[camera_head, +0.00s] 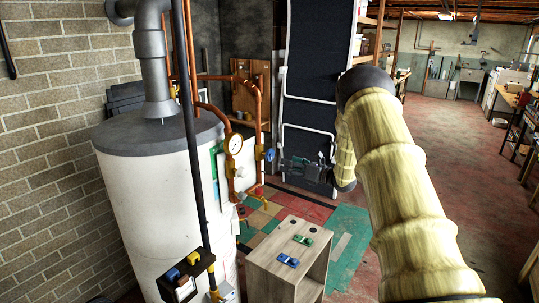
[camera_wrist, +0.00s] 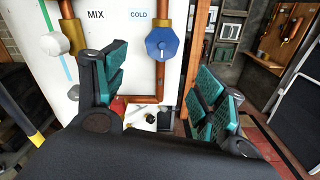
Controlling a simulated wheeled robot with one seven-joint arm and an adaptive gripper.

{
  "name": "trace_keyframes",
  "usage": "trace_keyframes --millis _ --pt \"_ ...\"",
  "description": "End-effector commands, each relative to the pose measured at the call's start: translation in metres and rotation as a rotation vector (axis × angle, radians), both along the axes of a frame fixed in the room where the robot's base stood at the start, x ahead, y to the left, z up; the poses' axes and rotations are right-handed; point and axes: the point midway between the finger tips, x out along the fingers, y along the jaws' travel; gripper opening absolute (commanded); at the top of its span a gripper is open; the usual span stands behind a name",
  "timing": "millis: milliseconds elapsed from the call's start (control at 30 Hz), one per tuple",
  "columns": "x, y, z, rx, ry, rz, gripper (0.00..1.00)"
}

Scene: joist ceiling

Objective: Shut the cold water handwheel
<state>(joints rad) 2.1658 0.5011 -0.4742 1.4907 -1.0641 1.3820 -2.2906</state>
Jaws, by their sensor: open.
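The cold water handwheel (camera_wrist: 162,43) is a blue knob under the label COLD, on a copper pipe in front of a white panel. In the head view the blue handwheel (camera_head: 270,154) sits at the right side of the white tank. My gripper (camera_wrist: 160,85) is open, with teal pads on both fingers and nothing between them. In the wrist view the handwheel shows beyond and above the gap between the fingers, apart from them. In the head view my gripper (camera_head: 283,163) is just right of the handwheel.
A white knob (camera_wrist: 60,42) is left of the handwheel, near the label MIX. A wooden cabinet (camera_head: 270,283) with toy cars on top is below. Open floor (camera_head: 445,140) lies to the right.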

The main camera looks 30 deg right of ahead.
Motion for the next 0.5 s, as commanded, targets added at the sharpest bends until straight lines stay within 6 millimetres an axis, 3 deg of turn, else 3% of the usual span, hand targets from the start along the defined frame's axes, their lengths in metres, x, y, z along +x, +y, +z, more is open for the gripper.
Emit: trace_keyframes --millis 233,500 --pt "0.013 0.001 0.009 -0.037 -0.021 0.010 0.70" --pt "0.052 0.018 0.010 -0.034 -0.021 0.009 0.70"
